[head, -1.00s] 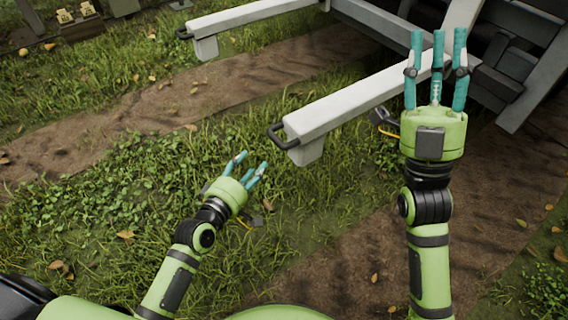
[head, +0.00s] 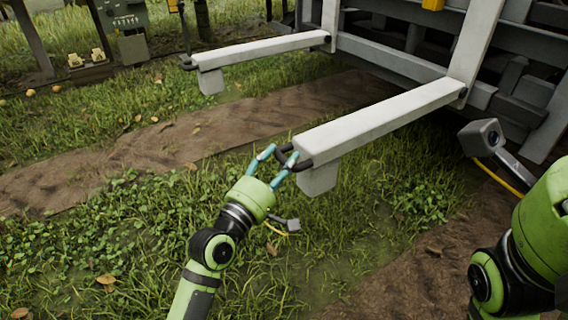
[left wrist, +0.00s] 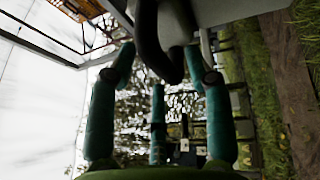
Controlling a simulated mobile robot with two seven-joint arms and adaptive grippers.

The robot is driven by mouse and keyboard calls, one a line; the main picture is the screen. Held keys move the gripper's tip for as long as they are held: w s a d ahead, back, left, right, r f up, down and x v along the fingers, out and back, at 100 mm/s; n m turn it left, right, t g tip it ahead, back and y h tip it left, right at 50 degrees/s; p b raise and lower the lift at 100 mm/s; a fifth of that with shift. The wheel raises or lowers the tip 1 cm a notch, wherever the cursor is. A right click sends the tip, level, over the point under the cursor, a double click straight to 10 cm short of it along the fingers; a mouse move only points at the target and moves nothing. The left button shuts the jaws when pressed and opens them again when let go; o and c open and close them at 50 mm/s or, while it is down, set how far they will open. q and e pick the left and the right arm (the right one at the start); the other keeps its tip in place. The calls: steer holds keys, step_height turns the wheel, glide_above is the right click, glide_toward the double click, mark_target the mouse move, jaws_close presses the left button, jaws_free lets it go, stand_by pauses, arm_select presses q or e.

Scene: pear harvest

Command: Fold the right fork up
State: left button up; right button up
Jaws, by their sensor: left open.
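The right fork (head: 390,120) is a long pale grey beam lying lowered, reaching from the dark machine toward the lower left. A black loop handle (head: 302,165) sits on its near end, with a short block below. My left gripper (head: 280,157), with teal fingers, is open at this handle. In the left wrist view, the dark handle (left wrist: 152,45) passes between the open fingers (left wrist: 158,65); I cannot tell whether they touch it. The fingers of my right gripper are outside the head view; only part of its arm shows at the right edge.
The left fork (head: 260,48), also lowered, lies farther back with its own black handle. The dark slatted machine (head: 400,62) fills the upper right. Grass and brown soil strips lie below the forks. A grey-green box (head: 125,12) stands at the upper left.

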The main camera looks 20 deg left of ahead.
arm_select(q)
steer(key=shift+w+d, duration=0.2)
steer(key=shift+w, duration=0.45)
steer(key=shift+r, duration=0.1)
jaws_close()
steer(key=shift+r, duration=0.15)
